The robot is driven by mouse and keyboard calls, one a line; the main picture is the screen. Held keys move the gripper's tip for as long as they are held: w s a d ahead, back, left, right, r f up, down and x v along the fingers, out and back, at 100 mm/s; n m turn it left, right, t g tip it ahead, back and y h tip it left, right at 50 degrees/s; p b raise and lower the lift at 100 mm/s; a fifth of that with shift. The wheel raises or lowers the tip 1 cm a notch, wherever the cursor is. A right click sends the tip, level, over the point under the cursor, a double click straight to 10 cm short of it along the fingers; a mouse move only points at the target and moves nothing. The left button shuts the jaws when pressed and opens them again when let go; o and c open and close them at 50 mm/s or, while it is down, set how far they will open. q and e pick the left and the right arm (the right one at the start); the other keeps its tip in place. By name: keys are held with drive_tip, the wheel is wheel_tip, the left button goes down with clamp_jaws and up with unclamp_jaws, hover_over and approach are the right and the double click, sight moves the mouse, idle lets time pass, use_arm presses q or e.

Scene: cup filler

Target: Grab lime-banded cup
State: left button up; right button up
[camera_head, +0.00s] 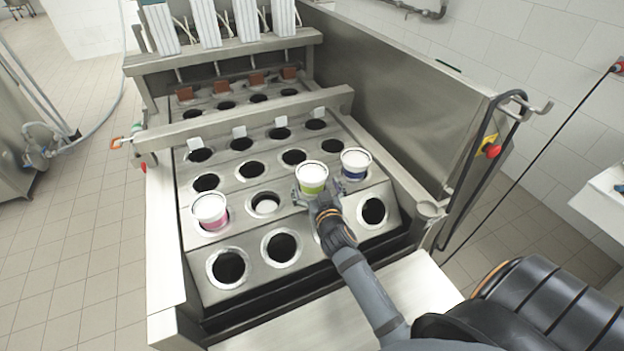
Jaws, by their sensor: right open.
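The lime-banded cup (312,174) has a white lid and a green band. It stands upright in the filler plate (244,213), right of the middle. My right gripper (313,192) reaches it from the front. Its fingers are open, one on each side of the cup's lower part. I cannot tell whether they touch the cup. The cup's base is hidden by the gripper. My left gripper is out of view.
A blue-banded cup (356,165) stands close on the right of the lime-banded cup. A pink-banded cup (210,211) stands at the left. Empty round holes (281,247) surround them. A steel side panel (405,100) with a red button (493,151) rises on the right.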

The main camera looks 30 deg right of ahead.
drive_tip(key=x, duration=0.3)
drive_tip(key=shift+w+d+f, duration=0.1)
drive_tip(key=shift+w+d, duration=0.05)
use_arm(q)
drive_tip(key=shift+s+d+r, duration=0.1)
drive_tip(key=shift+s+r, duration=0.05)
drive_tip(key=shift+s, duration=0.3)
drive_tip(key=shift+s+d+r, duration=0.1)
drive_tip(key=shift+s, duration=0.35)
use_arm(e)
drive_tip(key=shift+s, duration=0.2)
drive_tip(key=shift+c, duration=1.3)
drive_tip(key=c, duration=1)
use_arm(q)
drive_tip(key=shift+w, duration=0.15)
use_arm(e)
drive_tip(key=shift+c, duration=0.2)
drive_tip(key=shift+w+r, duration=0.1)
drive_tip(key=shift+r, duration=0.15)
